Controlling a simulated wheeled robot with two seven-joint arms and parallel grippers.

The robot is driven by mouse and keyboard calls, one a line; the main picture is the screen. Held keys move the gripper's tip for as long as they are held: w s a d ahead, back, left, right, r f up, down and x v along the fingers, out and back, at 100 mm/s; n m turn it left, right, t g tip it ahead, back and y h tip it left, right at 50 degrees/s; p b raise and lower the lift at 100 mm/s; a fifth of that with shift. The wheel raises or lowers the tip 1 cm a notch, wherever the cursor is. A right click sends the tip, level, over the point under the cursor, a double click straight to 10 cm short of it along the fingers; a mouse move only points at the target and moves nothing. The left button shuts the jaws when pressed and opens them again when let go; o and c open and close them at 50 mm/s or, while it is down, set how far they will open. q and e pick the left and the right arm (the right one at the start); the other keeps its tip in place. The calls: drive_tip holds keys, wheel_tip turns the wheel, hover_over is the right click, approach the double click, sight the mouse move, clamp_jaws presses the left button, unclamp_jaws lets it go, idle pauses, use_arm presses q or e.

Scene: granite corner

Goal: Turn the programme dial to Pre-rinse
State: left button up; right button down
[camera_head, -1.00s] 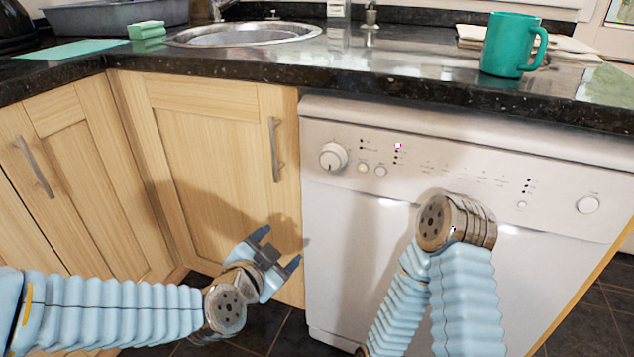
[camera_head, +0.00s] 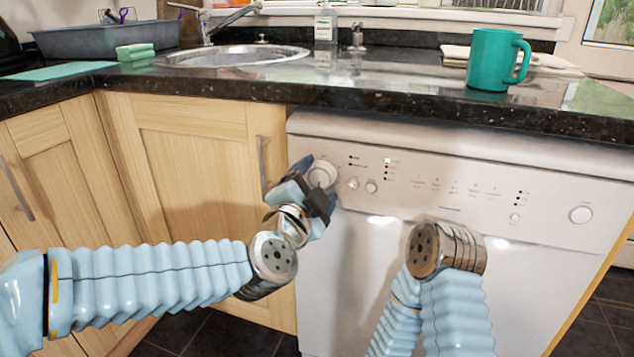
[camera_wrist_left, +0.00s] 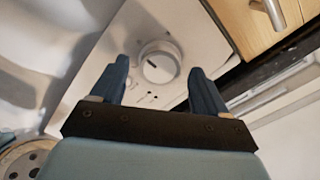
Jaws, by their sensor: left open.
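The white dishwasher (camera_head: 370,260) has a control panel along its top. The round programme dial (camera_head: 322,173) is at the panel's left end, partly hidden by my left gripper (camera_head: 318,180). In the left wrist view the dial (camera_wrist_left: 160,62) shows a dark pointer mark and lies just beyond and between the two fingertips. My left gripper (camera_wrist_left: 158,78) is open, with one finger on each side of the dial; I cannot tell whether they touch it. The printed labels are too small to read. My right arm is in front of the dishwasher, its gripper not visible.
The dark granite worktop (camera_head: 390,92) overhangs the panel. A teal mug (camera_head: 494,60) stands on it near the edge. A cupboard handle (camera_head: 262,165) sits just left of my left gripper. Two small buttons (camera_head: 371,187) are right of the dial.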

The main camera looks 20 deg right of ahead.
use_arm(q)
drive_tip(key=shift+w+d, duration=0.25)
drive_tip(key=shift+w, duration=0.15)
drive_tip(key=shift+c, duration=0.4)
drive_tip(key=c, duration=1)
drive_tip(key=shift+o, duration=0.2)
